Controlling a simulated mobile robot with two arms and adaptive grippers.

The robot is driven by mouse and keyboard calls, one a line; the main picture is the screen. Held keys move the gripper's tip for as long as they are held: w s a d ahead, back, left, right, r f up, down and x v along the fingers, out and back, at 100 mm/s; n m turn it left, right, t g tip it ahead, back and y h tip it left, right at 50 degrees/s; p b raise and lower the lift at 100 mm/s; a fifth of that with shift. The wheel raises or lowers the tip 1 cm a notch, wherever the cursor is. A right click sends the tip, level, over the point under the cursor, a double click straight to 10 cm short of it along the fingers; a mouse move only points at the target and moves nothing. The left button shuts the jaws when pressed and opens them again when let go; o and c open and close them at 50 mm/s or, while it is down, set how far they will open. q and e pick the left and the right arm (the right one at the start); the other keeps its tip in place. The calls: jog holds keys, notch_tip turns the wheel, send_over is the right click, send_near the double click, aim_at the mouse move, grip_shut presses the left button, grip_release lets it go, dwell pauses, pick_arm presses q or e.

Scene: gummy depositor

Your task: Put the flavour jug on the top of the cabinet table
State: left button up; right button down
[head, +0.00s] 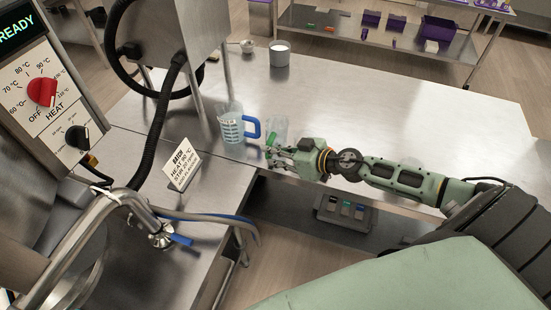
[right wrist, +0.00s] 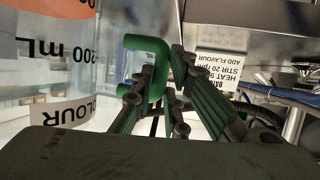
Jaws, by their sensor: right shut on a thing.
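A clear jug (head: 278,126) with a green handle is at the near edge of the long steel table (head: 400,115). My right gripper (head: 271,153) is shut on the green handle (right wrist: 133,75). In the right wrist view the jug's wall (right wrist: 55,75) fills the left side, with an orange patch and a label that appears to read "COLOUR". I cannot tell whether its base touches the table. A clear jug with a blue handle (head: 231,125) stands just left of it; I cannot read its label. I cannot tell which surface is the cabinet table. My left gripper is out of view.
A machine with a red heat knob (head: 42,92) stands at left. A recipe sign (head: 182,165), hoses and a blue-levered valve (head: 163,236) are on the left steel surface. A grey pot (head: 279,54) stands farther back. The table's right half is clear. A tray (head: 343,212) sits below.

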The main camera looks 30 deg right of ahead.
jog(key=shift+f, duration=0.6)
jog(key=c, duration=1.7)
grip_release()
jog(key=shift+c, duration=0.2)
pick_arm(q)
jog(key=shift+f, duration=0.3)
pick_arm(e)
jog(key=shift+s+d+r, duration=0.1)
jog(key=shift+s+d, duration=0.2)
jog(key=shift+s, duration=0.15)
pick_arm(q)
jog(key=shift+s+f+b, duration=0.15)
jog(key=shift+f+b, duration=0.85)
pick_arm(e)
jog(key=v, duration=1.1)
